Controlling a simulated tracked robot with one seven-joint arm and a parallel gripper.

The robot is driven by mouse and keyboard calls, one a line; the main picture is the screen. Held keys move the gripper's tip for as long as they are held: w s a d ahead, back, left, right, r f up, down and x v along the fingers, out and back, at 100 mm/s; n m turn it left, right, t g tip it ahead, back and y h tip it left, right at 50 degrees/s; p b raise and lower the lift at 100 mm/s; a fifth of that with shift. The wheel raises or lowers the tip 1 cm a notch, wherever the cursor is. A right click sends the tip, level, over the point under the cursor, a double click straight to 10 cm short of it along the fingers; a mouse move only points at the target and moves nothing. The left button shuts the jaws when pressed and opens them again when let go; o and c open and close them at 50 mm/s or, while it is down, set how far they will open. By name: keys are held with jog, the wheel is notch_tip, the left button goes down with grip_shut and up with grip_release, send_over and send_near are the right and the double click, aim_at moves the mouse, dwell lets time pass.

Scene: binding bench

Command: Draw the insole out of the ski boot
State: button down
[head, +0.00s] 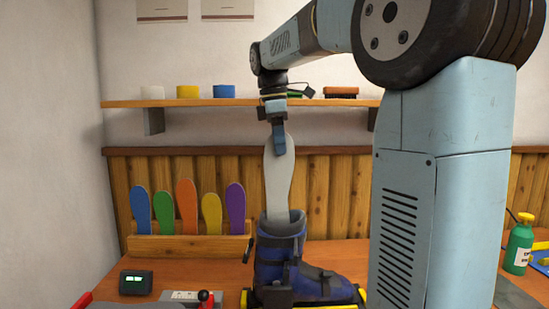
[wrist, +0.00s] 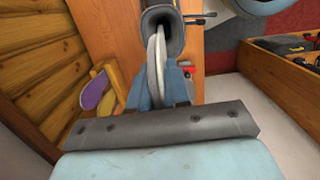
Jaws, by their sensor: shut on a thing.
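A blue ski boot (head: 272,262) stands upright on the bench in the head view, its cuff open at the top. A light grey insole (head: 279,185) stands upright, its lower end hidden inside the cuff and most of its length above it. My gripper (head: 279,146) is above the boot, pointing down, shut on the insole's top end. In the wrist view the insole (wrist: 154,60) runs edge-on from my gripper (wrist: 172,88) into the boot's dark opening (wrist: 160,18). The insole's far end is hidden in the boot.
A wooden rack (head: 190,246) with several coloured insoles stands left of the boot. A small black display box (head: 136,282) is in front of it. A wall shelf (head: 230,102) with rolls and a brush is behind my gripper. A green bottle (head: 519,246) stands at right.

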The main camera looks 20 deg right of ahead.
jog(key=shift+r, duration=0.2)
jog(key=shift+r, duration=5.2)
